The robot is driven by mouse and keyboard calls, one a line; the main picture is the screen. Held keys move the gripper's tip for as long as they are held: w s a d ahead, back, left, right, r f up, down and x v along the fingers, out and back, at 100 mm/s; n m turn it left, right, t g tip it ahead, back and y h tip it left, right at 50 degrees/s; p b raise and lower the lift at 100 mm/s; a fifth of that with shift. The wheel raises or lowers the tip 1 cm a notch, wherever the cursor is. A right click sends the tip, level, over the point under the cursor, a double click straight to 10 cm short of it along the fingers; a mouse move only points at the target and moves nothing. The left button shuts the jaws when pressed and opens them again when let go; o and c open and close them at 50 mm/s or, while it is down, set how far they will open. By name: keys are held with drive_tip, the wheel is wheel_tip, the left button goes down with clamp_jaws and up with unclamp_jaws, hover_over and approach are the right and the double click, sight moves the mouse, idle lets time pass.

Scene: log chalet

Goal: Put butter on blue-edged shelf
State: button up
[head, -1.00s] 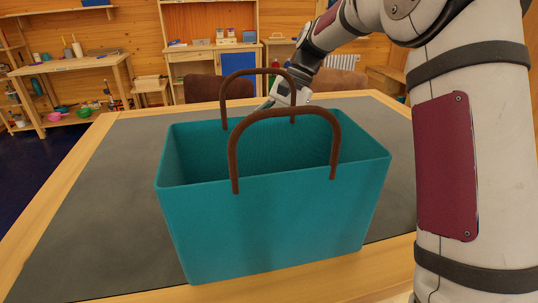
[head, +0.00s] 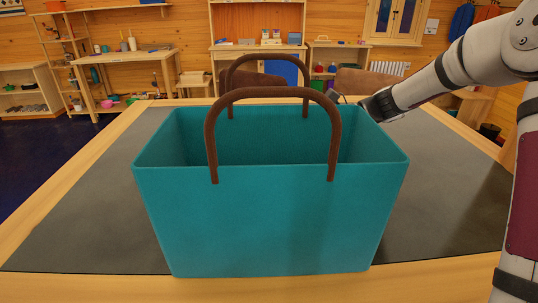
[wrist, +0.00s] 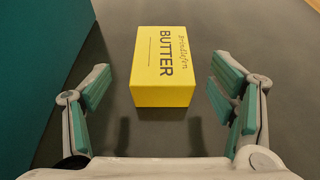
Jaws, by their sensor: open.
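The butter (wrist: 163,65) is a yellow box with dark lettering. It lies on the dark grey table top in the wrist view, just ahead of my gripper (wrist: 163,88). The gripper is open, with its teal-padded fingers left and right of the near end of the box and nothing held. In the head view my gripper end (head: 375,104) is beyond the right back corner of the teal bag, largely hidden, and the butter is out of sight. I cannot make out a blue-edged shelf for certain.
The teal bag (head: 270,220) with brown handles stands upright on the table (head: 90,215); its wall fills the left of the wrist view (wrist: 35,70). Wooden shelves (head: 60,50) and a cabinet with a blue panel (head: 284,70) stand behind. Bare table surrounds the bag.

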drive_tip(key=shift+x, duration=3.05)
drive_tip(key=shift+w+r, duration=0.15)
drive_tip(key=shift+a, duration=0.1)
drive_tip(key=c, duration=1.6)
wheel_tip(320, 180, up, 10)
drive_tip(key=shift+f, duration=0.1)
